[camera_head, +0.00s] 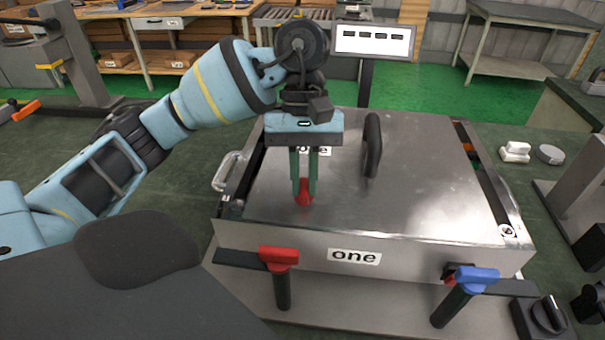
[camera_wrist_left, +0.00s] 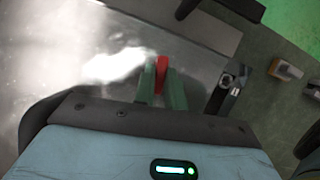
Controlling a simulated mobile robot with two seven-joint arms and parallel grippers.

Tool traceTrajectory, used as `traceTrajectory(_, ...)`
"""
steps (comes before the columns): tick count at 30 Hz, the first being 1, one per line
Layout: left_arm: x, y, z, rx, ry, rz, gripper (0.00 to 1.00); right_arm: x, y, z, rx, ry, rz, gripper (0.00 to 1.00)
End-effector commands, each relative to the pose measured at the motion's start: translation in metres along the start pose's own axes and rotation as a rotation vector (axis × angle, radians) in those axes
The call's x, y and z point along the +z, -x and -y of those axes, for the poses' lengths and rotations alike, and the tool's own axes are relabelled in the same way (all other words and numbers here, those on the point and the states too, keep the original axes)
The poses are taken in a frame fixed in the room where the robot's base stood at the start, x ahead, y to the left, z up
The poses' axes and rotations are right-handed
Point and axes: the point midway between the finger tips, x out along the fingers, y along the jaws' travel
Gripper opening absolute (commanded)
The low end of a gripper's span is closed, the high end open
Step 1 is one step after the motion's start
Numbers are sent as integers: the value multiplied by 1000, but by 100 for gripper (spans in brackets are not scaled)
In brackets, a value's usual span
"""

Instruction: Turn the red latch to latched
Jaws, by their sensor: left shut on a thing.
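A red latch (camera_head: 279,258) with a black rod hanging down is on the front left of the metal box (camera_head: 430,250), beside a label reading "one". My left gripper (camera_head: 304,192) points down over the left part of the box's lid. Its green fingers are shut on a small red piece (camera_head: 303,198), which also shows between the fingertips in the left wrist view (camera_wrist_left: 161,72). I cannot tell whether this piece touches the lid or what it belongs to. My left gripper is behind and above the front red latch, apart from it. My right gripper is not in view.
A blue latch (camera_head: 478,278) is on the box's front right. A black handle (camera_head: 372,145) stands up from the lid, right of my left gripper. A metal side handle (camera_head: 226,171) is at the left. A black knob (camera_head: 548,312) sits at the lower right.

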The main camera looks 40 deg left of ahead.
Motion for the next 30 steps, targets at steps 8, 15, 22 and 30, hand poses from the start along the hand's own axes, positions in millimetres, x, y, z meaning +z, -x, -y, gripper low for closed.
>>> traceTrajectory(8,1,2,-1,-45,-114,-2,0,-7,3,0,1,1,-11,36)
traceTrajectory(15,0,1,-1,-60,-149,-1,0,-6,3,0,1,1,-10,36)
traceTrajectory(22,0,0,-1,-62,-154,-1,0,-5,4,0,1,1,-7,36)
traceTrajectory(30,0,0,-1,-62,-153,-1,27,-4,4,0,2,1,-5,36)
